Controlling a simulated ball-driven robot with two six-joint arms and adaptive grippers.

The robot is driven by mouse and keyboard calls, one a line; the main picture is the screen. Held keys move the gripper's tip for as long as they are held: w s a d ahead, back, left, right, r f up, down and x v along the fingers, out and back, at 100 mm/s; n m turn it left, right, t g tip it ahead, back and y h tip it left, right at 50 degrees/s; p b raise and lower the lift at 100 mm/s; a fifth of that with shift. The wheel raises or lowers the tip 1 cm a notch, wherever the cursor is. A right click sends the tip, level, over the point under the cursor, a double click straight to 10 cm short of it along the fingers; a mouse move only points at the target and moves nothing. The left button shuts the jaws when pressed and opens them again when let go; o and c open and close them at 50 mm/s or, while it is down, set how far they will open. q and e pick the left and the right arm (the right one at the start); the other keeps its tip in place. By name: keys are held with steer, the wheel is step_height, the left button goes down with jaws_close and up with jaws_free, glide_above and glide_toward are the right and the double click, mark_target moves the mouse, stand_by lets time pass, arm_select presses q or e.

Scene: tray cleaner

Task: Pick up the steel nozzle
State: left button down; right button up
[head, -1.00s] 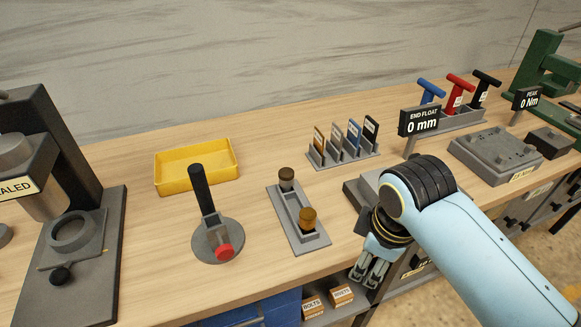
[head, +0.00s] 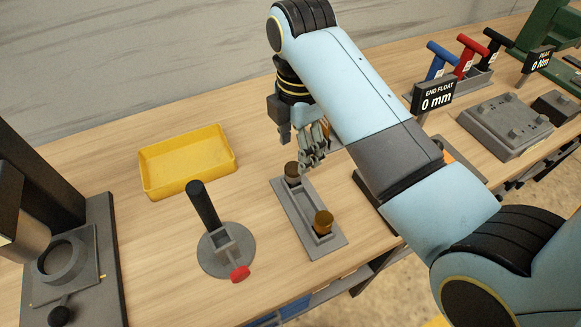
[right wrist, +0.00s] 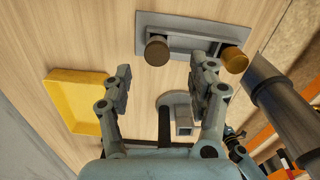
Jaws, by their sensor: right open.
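The nozzle holder (head: 304,214) is a grey tray with two round nozzles. A dark grey-brown nozzle (head: 291,170), which looks like the steel one, stands upright at its far end. A brass-coloured nozzle (head: 323,221) stands at its near end. My right gripper (head: 311,158) is open and empty, close to the dark nozzle at its upper right. In the right wrist view the open fingers (right wrist: 160,75) have the dark nozzle (right wrist: 157,50) ahead of and between them, apart from it; the brass nozzle (right wrist: 235,60) is outside the right finger. My left gripper is not in view.
A yellow tray (head: 188,162) lies empty at left. A round-based tool with a black handle (head: 203,205) and red knob stands left of the holder. T-handled tools (head: 462,62) and the END FLOAT sign (head: 436,97) stand to the right. Bare wood surrounds the holder.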

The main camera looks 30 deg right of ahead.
mark_target(294, 168)
step_height(294, 168, down, 2)
steer(key=shift+w+f, duration=0.2)
steer(key=shift+f, duration=0.25)
step_height(294, 168, down, 4)
steer(key=shift+a+r+p, duration=0.1)
steer(key=shift+r+p, duration=0.1)
steer(key=shift+p, duration=0.35)
steer(key=shift+f, duration=0.55)
steer(key=c, duration=1.1)
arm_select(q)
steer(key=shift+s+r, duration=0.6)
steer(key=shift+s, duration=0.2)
arm_select(e)
jaws_close()
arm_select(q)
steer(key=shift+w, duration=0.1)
arm_select(e)
steer(key=shift+r, duration=0.1)
